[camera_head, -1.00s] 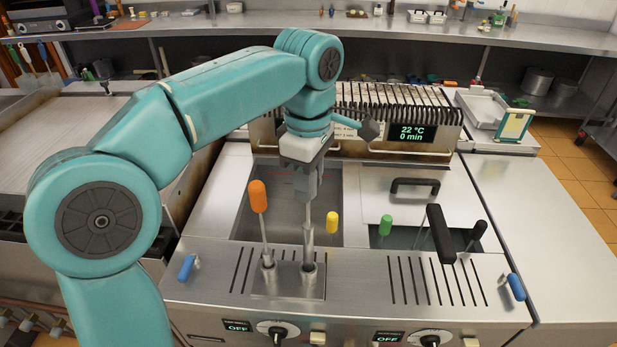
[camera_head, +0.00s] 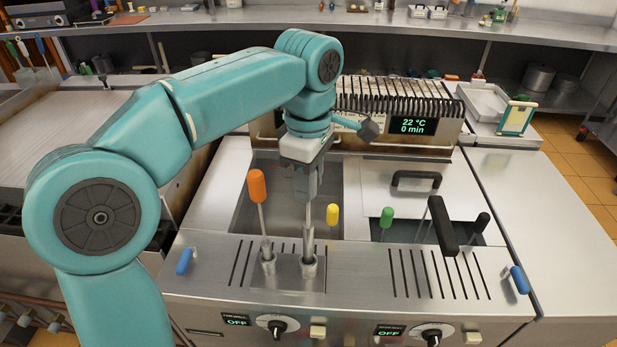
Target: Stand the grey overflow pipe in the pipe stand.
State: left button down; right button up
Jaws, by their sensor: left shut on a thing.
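The grey overflow pipe (camera_head: 308,232) hangs upright below my left gripper (camera_head: 308,192), which is shut on its upper part. The pipe stand is a steel plate (camera_head: 289,286) on the slatted deck, with two short round sockets. The pipe lines up with the right socket (camera_head: 309,265), and its lower end appears to be inside it; the end itself is hidden. The left socket (camera_head: 267,260) holds a thin rod with an orange handle (camera_head: 256,186). My right gripper is not in view.
An open well (camera_head: 275,215) lies behind the stand, with a yellow handle (camera_head: 332,214) by its right side. A lid with a black handle (camera_head: 416,180), a green knob (camera_head: 387,217) and an upright black handle (camera_head: 442,227) stand to the right. The heater with display (camera_head: 412,126) is behind.

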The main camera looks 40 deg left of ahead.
pick_arm(q)
jog(key=shift+f+b, duration=0.4)
jog(key=shift+f, duration=0.3)
jog(key=c, duration=0.7)
grip_release()
jog(key=shift+c, duration=0.2)
jog(key=shift+r, duration=0.15)
notch_tip(320, 180, up, 16)
jog(key=p, duration=0.5)
jog(key=shift+r, duration=0.15)
jog(key=shift+s, duration=0.1)
